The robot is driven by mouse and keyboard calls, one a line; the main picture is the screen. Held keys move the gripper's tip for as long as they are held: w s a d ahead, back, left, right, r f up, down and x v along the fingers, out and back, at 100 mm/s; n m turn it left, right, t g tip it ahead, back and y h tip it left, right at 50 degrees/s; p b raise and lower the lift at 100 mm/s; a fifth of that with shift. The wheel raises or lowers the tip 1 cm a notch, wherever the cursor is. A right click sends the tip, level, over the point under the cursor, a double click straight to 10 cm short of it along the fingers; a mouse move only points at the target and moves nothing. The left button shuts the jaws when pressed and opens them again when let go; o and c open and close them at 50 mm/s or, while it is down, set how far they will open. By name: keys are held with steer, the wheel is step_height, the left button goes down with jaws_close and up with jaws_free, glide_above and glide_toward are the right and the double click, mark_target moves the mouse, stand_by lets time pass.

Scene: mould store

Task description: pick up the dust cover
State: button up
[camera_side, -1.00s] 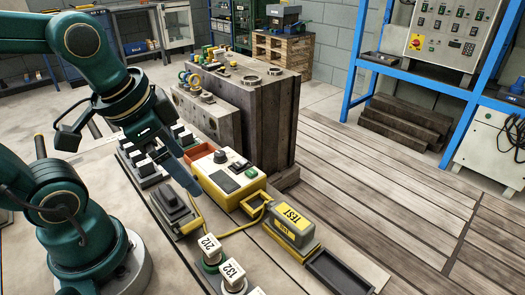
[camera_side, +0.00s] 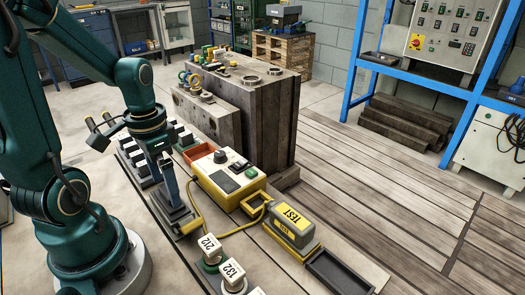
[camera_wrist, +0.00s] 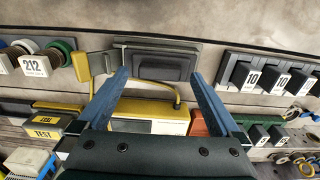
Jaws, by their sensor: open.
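A dark grey stepped block, which looks like the dust cover (camera_wrist: 160,66), sits on a flat grey base in the wrist view. In the side view it is largely hidden behind my fingers. My gripper (camera_wrist: 159,76) is open, with its two blue fingers spread to the left and right of the cover's near edge and nothing between them. In the side view my gripper (camera_side: 172,203) points down at the cover's place. I cannot tell whether the fingers touch it.
A yellow tester box (camera_side: 228,180) stands close by on the right, with a yellow cable passing near the cover. A grey TEST block (camera_side: 290,224), an empty black tray (camera_side: 338,272) and numbered 212 and 132 pieces stand nearer the front. Several black blocks (camera_wrist: 270,77) stand on the other side.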

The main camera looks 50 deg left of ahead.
steer(key=shift+f, duration=0.5)
steer(key=c, duration=1.4)
